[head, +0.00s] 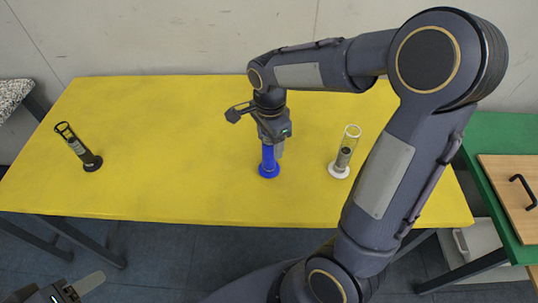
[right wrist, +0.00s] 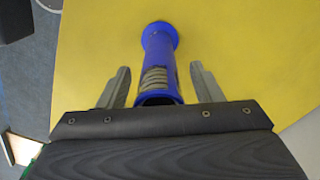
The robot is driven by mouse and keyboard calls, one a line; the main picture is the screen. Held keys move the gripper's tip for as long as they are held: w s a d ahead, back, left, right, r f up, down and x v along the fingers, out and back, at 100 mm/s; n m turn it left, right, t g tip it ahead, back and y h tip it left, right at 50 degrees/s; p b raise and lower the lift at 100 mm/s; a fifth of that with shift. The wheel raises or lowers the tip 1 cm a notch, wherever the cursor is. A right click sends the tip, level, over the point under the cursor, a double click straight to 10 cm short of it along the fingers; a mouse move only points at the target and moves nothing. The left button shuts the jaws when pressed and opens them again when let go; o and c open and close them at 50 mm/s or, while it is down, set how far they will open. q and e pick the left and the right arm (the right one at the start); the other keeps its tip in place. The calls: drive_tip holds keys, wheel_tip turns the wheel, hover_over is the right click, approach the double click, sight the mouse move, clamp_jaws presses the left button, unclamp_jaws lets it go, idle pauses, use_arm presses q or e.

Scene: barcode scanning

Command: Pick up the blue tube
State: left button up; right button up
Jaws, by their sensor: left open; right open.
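The blue tube (head: 268,163) stands upright on its round blue base near the middle of the yellow table (head: 200,120). My right gripper (head: 272,142) is above it, pointing down. In the right wrist view the blue tube (right wrist: 160,70) lies between the two open fingers of the gripper (right wrist: 160,82), with a gap on each side. A grey patterned label shows on the tube. In the head view the tube's top is hidden by the gripper. My left gripper (head: 75,290) is at the lower left corner, below the table's front edge, open and away from the tube.
A clear tube with a black base (head: 80,150) stands at the table's left. A clear tube with a white base (head: 345,152) stands right of the blue tube, close to my right arm. A green table (head: 490,135) with a wooden board (head: 510,190) is at the right.

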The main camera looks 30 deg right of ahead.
clamp_jaws()
idle(0.3)
drive_tip(key=shift+r, duration=0.15)
